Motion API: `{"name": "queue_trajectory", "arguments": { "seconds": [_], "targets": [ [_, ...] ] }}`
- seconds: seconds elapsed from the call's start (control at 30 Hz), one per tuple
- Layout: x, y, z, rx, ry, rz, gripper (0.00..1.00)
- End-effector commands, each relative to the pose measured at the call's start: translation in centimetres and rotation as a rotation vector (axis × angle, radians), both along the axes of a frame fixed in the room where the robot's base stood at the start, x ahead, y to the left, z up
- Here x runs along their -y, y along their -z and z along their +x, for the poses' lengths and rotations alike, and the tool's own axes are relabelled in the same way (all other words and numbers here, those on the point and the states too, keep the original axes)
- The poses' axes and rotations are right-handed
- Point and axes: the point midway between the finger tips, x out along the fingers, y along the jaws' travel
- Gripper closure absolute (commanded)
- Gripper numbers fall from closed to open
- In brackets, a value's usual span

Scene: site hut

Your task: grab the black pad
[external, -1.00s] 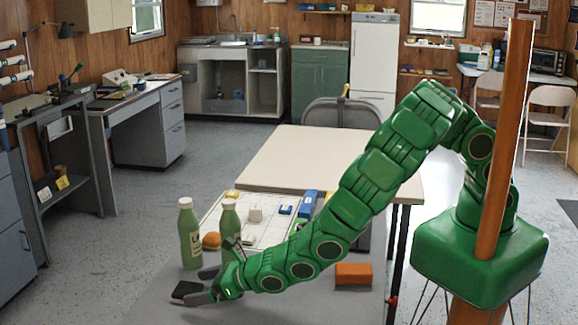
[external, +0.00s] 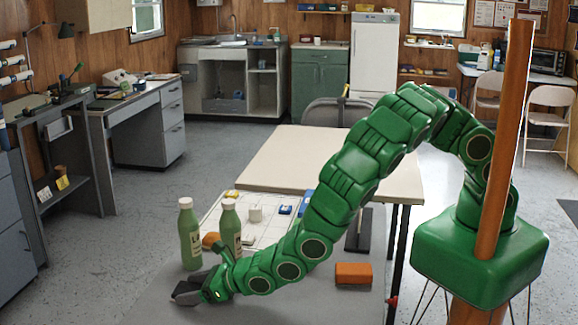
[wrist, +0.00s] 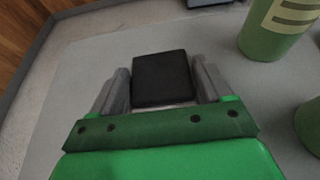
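The black pad (wrist: 162,78) shows in the wrist view as a dark square block between the two grey fingers of my gripper (wrist: 163,75). The fingers lie close along its left and right sides, and its far end reaches a little past the fingertips. I cannot tell whether they press on it or only flank it. In the external view my gripper (external: 192,287) is low over the front left of the grey table, and the pad is mostly hidden by the fingers.
Two green bottles (external: 190,236) (external: 231,228) stand just behind my gripper, with an orange round object (external: 210,241) between them. An orange block (external: 353,273) lies to the right on the grey table (external: 310,300). A white board (external: 265,232) with small items lies behind.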

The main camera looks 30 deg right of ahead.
Motion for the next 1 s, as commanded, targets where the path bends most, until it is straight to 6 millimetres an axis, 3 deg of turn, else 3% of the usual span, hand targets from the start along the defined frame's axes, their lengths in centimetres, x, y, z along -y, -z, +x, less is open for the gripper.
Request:
{"name": "queue_trajectory", "arguments": {
  "seconds": [0.03,0.13,0.53,1.0],
  "targets": [
    [0.0,0.0,0.0,0.000,0.000,0.000,0.41],
    [0.0,0.0,0.0,0.000,0.000,0.000,0.54],
    [0.0,-0.7,0.0,0.000,-0.001,0.001,0.54],
    [-0.1,-6.1,0.0,0.003,-0.001,0.004,0.54]
  ]
}}
